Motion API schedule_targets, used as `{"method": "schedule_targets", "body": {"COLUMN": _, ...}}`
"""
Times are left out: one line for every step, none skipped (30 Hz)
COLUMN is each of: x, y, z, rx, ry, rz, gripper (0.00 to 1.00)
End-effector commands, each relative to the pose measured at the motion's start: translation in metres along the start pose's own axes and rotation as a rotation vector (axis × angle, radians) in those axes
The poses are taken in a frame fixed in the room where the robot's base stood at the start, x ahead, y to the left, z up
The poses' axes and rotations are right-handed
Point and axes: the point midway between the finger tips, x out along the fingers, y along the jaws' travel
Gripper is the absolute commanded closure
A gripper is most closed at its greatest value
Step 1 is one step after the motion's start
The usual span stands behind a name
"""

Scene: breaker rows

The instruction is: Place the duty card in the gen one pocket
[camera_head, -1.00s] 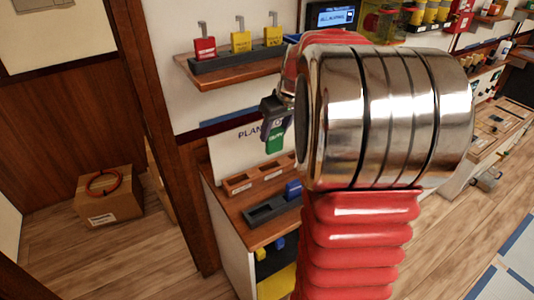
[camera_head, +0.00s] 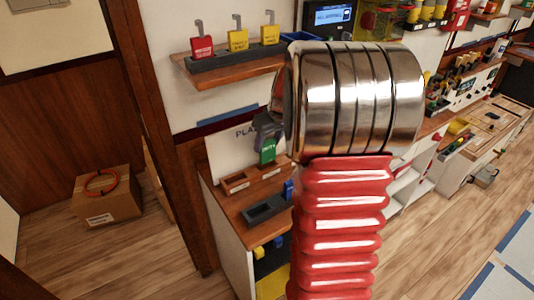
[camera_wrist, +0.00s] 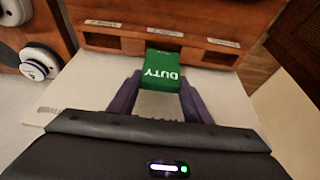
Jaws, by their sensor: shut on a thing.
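The green duty card (camera_head: 267,151) is held below my gripper (camera_head: 268,135), against the white panel of the planning station in the head view. In the wrist view the card (camera_wrist: 163,70) sits between the two purple fingers of my gripper (camera_wrist: 155,90), its white DUTY lettering showing. The wooden pocket holder (camera_head: 256,178) stands on the counter just below the card. In the wrist view the holder (camera_wrist: 130,45) spans the top with several labels, too blurred to read. The card's far end overlaps its middle part; I cannot tell contact. Which pocket is gen one is unclear.
A dark tray (camera_head: 262,210) with a blue item lies in front of the holder on the counter. A shelf (camera_head: 232,72) with red and yellow padlocks is above. White round knobs (camera_wrist: 35,65) are at the wrist view's left.

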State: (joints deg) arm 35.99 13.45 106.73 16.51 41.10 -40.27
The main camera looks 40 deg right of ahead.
Motion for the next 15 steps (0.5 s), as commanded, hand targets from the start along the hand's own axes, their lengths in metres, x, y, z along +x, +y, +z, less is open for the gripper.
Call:
{"method": "schedule_targets", "body": {"x": 0.0, "y": 0.0, "z": 0.0, "rx": 0.0, "ry": 0.0, "rz": 0.0, "gripper": 0.78}}
{"method": "schedule_targets", "body": {"x": 0.0, "y": 0.0, "z": 0.0, "rx": 0.0, "ry": 0.0, "rz": 0.0, "gripper": 0.78}}
{"method": "schedule_targets", "body": {"x": 0.0, "y": 0.0, "z": 0.0, "rx": 0.0, "ry": 0.0, "rz": 0.0, "gripper": 0.78}}
{"method": "schedule_targets", "body": {"x": 0.0, "y": 0.0, "z": 0.0, "rx": 0.0, "ry": 0.0, "rz": 0.0, "gripper": 0.78}}
{"method": "schedule_targets", "body": {"x": 0.001, "y": 0.0, "z": 0.001, "rx": 0.0, "ry": -0.001, "rz": 0.0, "gripper": 0.78}}
{"method": "schedule_targets", "body": {"x": 0.003, "y": 0.0, "z": 0.002, "rx": 0.001, "ry": -0.001, "rz": -0.001, "gripper": 0.78}}
{"method": "schedule_targets", "body": {"x": 0.006, "y": 0.0, "z": 0.003, "rx": 0.001, "ry": -0.002, "rz": -0.001, "gripper": 0.78}}
{"method": "schedule_targets", "body": {"x": 0.009, "y": -0.001, "z": 0.004, "rx": 0.002, "ry": -0.003, "rz": -0.002, "gripper": 0.78}}
{"method": "schedule_targets", "body": {"x": 0.014, "y": -0.001, "z": 0.007, "rx": 0.002, "ry": -0.004, "rz": -0.002, "gripper": 0.78}}
{"method": "schedule_targets", "body": {"x": 0.018, "y": -0.001, "z": 0.008, "rx": 0.003, "ry": -0.004, "rz": -0.002, "gripper": 0.78}}
{"method": "schedule_targets", "body": {"x": 0.022, "y": -0.001, "z": 0.01, "rx": 0.002, "ry": -0.004, "rz": -0.002, "gripper": 0.78}}
{"method": "schedule_targets", "body": {"x": 0.027, "y": -0.001, "z": 0.012, "rx": 0.001, "ry": -0.004, "rz": -0.002, "gripper": 0.78}}
{"method": "schedule_targets", "body": {"x": 0.032, "y": -0.001, "z": 0.014, "rx": 0.001, "ry": -0.004, "rz": -0.002, "gripper": 0.78}}
{"method": "schedule_targets", "body": {"x": 0.035, "y": -0.001, "z": 0.016, "rx": 0.001, "ry": -0.004, "rz": -0.002, "gripper": 0.78}}
{"method": "schedule_targets", "body": {"x": 0.04, "y": -0.001, "z": 0.018, "rx": 0.002, "ry": -0.003, "rz": -0.002, "gripper": 0.78}}
